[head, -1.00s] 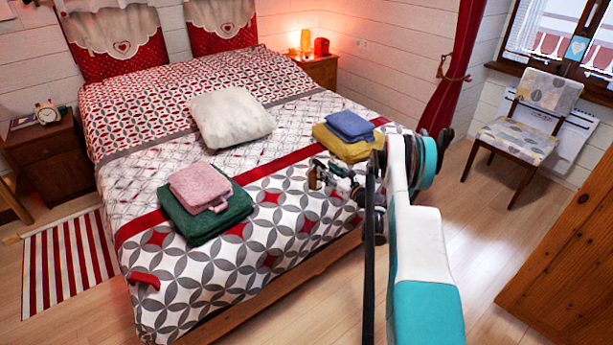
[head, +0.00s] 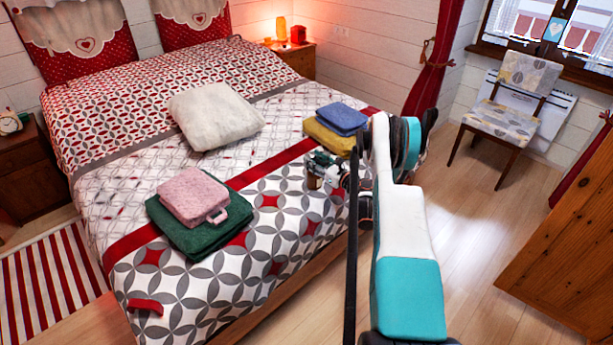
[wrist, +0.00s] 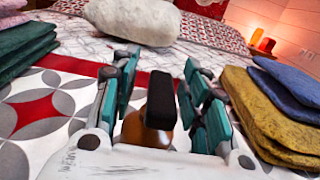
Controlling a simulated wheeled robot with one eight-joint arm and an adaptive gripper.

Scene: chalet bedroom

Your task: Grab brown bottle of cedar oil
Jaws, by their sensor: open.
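The brown bottle (wrist: 147,128) with a black cap stands on the bed and shows in the wrist view between my open fingers. Its lower part is hidden by the gripper body. In the head view the small brown bottle (head: 313,181) shows at the tip of my gripper (head: 322,166), partly covered by it. My gripper (wrist: 160,92) is open, with one teal finger on each side of the bottle; I see no clear contact.
Blue towels (head: 342,118) on yellow towels (head: 328,139) lie right of the gripper in the wrist view. Pink towels (head: 192,196) on green ones (head: 175,232) lie to the left. A white pillow (head: 214,115) lies beyond. A wooden cabinet (head: 560,240) stands at right.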

